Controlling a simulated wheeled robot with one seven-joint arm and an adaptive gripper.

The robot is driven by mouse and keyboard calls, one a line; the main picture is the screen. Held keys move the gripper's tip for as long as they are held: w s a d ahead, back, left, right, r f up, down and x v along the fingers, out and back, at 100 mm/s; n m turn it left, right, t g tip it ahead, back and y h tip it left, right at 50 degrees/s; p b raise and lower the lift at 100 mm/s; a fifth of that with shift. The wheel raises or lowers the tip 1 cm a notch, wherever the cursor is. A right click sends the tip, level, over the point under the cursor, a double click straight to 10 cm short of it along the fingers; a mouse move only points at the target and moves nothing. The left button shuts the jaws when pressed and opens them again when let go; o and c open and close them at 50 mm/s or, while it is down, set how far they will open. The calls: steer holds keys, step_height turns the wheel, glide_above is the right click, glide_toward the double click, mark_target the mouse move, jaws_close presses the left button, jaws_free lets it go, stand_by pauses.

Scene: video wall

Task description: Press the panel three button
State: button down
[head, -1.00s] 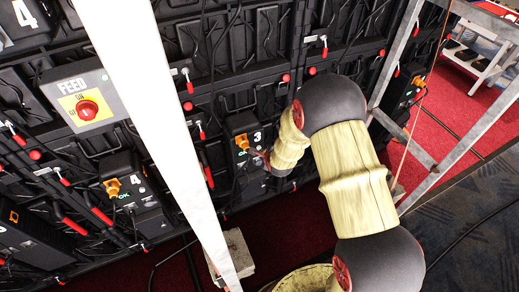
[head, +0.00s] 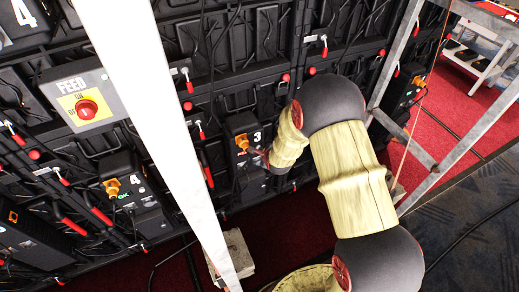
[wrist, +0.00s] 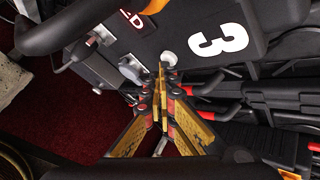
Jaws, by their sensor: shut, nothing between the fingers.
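The panel three box (head: 246,130) is black with a white 3 and an orange plug, on the back of the wall in the head view. A round pale button (wrist: 168,58) sits below the 3. My gripper (wrist: 163,72) is shut and empty, its tips right at the button's lower edge and partly covering it. They seem to touch it, but I cannot be sure. In the head view my arm hides most of the gripper.
The panel four box (head: 130,190) shows a green OK at the left. A FEED switch box (head: 85,105) has a red knob. A white beam (head: 165,130) crosses in front, and a metal frame (head: 410,140) stands at right. Cables and red-handled levers surround the panels.

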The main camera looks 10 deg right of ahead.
steer(key=shift+s, duration=0.1)
steer(key=shift+s+d, duration=0.15)
steer(key=shift+s, duration=0.6)
steer(key=shift+s, duration=0.15)
steer(key=s, duration=0.2)
steer(key=s+d, duration=0.1)
steer(key=s, duration=0.1)
steer(key=shift+s+p, duration=0.3)
stand_by(0.7)
